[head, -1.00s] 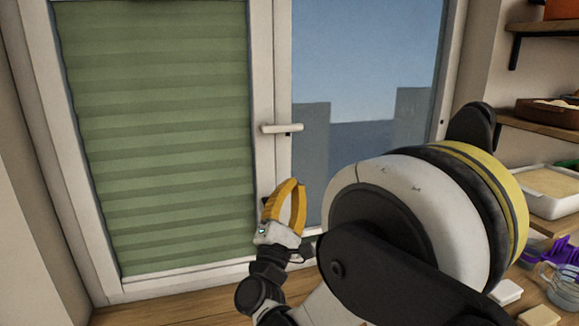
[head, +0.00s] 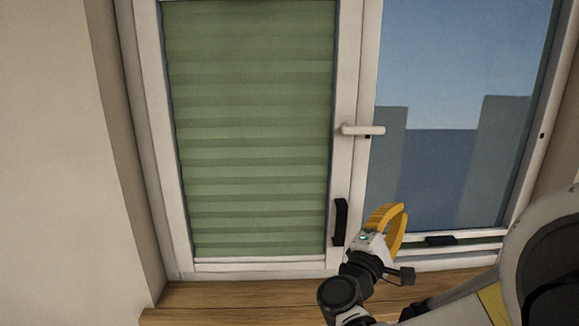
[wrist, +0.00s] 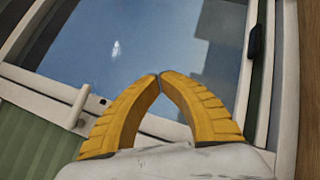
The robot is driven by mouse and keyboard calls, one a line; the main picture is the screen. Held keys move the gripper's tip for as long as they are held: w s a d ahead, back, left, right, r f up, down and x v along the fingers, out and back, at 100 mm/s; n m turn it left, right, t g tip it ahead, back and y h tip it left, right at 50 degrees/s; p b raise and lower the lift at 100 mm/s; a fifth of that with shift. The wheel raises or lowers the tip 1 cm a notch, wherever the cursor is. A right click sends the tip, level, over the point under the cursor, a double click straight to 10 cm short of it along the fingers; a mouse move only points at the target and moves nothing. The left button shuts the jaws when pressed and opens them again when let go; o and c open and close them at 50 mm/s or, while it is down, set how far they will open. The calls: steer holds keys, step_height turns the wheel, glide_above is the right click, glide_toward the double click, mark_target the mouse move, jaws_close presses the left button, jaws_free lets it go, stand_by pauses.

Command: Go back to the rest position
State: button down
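My gripper (head: 398,208) is in front of the window, low and to the right of the white window handle (head: 362,130) in the head view. Its yellow fingers meet at the tips in the wrist view (wrist: 160,76), with nothing between them. It is shut and empty, and looks apart from the window. In the wrist view the glass (wrist: 135,45) lies beyond the fingers, and the white handle (wrist: 78,107) shows at the left.
A green pleated blind (head: 250,130) covers the left pane. A black grip (head: 340,222) is on the frame beside it, and a black piece (head: 440,240) is on the lower right frame. A wooden sill (head: 230,300) runs below. Bare wall (head: 55,150) is at the left.

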steer(key=s+d+f+m+g+y, duration=0.4)
steer(key=s+f+m+g+y, duration=0.3)
steer(key=s+f, duration=0.35)
steer(key=s+a+f+m+y, duration=0.2)
steer(key=s+a+m+y, duration=0.1)
steer(key=s+a, duration=0.2)
steer(key=s+a+f+m+g+y+b, duration=0.1)
steer(key=s+a+f+m+y, duration=0.2)
steer(key=s+a, duration=0.3)
steer(key=shift+s+a+m+y, duration=0.25)
steer(key=shift+a+m+y, duration=0.1)
steer(key=shift+m+y, duration=0.15)
